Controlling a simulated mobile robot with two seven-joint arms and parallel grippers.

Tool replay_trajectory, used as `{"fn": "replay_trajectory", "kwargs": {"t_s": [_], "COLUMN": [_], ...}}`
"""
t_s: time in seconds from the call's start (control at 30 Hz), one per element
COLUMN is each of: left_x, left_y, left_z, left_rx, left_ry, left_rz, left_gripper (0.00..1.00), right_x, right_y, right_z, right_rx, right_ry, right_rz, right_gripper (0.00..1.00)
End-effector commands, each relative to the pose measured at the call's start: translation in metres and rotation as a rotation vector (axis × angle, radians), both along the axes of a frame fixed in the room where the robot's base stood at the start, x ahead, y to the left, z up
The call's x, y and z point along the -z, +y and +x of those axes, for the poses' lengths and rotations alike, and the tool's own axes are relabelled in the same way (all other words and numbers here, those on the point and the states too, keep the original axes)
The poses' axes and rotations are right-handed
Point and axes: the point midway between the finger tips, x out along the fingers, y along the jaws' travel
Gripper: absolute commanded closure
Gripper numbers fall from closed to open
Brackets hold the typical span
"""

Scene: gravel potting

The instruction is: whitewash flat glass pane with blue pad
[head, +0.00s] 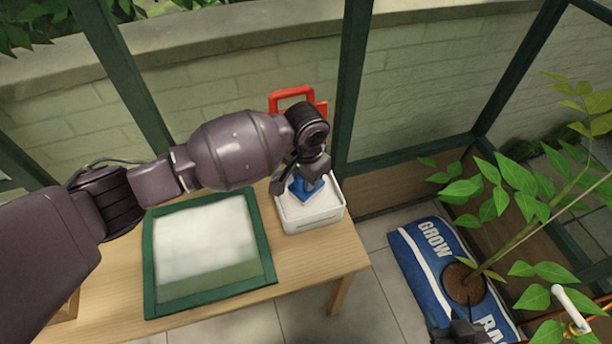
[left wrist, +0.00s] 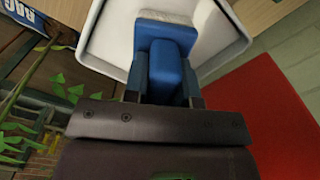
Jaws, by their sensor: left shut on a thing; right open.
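The flat glass pane (head: 205,240) lies in a green frame on the wooden table. Cloudy white covers most of it, and a greener, less white strip runs along its near edge. My left gripper (head: 306,180) is shut on the blue pad (head: 304,192), right of the pane. In the left wrist view the pad's blue grip (left wrist: 166,75) sits between the fingers. The pad is at the white tray (head: 312,222), within its rim; whether it touches the tray's bottom cannot be told. Part of my right gripper (head: 460,332) shows at the bottom edge, over the bag.
A red handled object (head: 292,94) stands behind the tray. A blue soil bag (head: 425,258) with a leafy plant (head: 495,200) is on the floor at right. A white handle (head: 572,308) is at the lower right. Green posts and a brick wall bound the back.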

Motion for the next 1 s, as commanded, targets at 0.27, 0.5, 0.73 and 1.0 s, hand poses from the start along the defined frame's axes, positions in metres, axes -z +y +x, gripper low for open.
{"fn": "replay_trajectory", "kwargs": {"t_s": [0.27, 0.5, 0.73, 1.0], "left_x": [0.0008, 0.0013, 0.0018, 0.0025], "left_y": [0.0001, 0.0002, 0.0003, 0.0004], "left_z": [-0.0001, -0.0004, -0.0005, -0.0007], "left_rx": [0.0, -0.001, 0.0, 0.0], "left_ry": [0.0, 0.001, 0.002, 0.002], "left_rz": [0.0, 0.001, 0.001, 0.001], "left_gripper": [0.97, 0.97, 0.97, 0.97], "right_x": [-0.0019, -0.0038, -0.0048, -0.0058], "right_y": [0.0001, 0.0002, 0.0, -0.0003], "right_z": [0.0009, 0.002, 0.0024, 0.0029], "right_rx": [0.0, 0.0, 0.0, 0.001], "right_ry": [-0.004, -0.008, -0.01, -0.012], "right_rz": [0.0, 0.0, 0.0, 0.0], "right_gripper": [0.55, 0.55, 0.55, 0.55]}}
